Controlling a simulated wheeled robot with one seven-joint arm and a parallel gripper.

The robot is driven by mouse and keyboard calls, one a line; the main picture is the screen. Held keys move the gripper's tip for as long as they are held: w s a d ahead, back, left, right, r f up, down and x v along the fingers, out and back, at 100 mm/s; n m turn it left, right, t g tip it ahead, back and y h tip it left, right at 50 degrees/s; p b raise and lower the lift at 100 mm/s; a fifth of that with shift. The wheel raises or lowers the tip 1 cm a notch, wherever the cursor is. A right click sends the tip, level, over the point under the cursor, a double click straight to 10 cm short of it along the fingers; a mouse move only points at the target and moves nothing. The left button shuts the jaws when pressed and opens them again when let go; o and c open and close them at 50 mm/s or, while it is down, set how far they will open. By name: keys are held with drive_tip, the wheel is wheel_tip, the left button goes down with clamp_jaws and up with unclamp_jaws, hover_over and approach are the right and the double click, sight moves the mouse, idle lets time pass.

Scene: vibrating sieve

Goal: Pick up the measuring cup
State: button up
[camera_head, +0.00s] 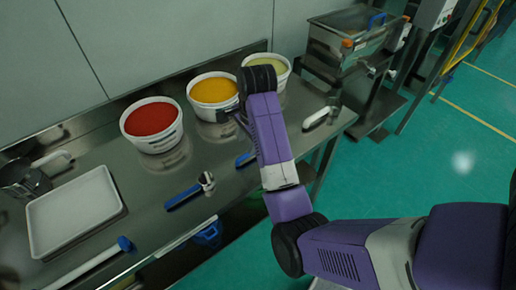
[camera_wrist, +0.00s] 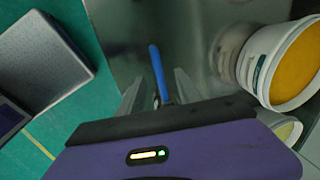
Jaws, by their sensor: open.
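A blue-handled tool (camera_head: 245,158) lies on the steel table, partly hidden behind my arm in the head view. In the wrist view its blue handle (camera_wrist: 157,68) shows between the two fingers of my gripper (camera_wrist: 158,82). The fingers are apart, and I see no grip on it; its far end is hidden by the gripper. In the head view my gripper (camera_head: 229,117) is over the table, in front of the yellow tub. A metal jug-like cup (camera_head: 25,181) stands at the table's far left. I cannot tell for certain which is the measuring cup.
Tubs of red (camera_head: 151,126), yellow (camera_head: 214,95) and pale contents (camera_head: 270,66) line the back; the yellow tub (camera_wrist: 262,75) is close on the right in the wrist view. A white tray (camera_head: 72,213), another blue-handled tool (camera_head: 184,195) and a white-handled scoop (camera_head: 317,118) also lie there.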

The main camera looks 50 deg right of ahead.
sight(245, 156)
drive_tip(key=shift+p+x, duration=0.35)
drive_tip(key=shift+x, duration=3.55)
drive_tip(key=shift+s+a, duration=0.15)
drive_tip(key=shift+s, duration=0.05)
clamp_jaws()
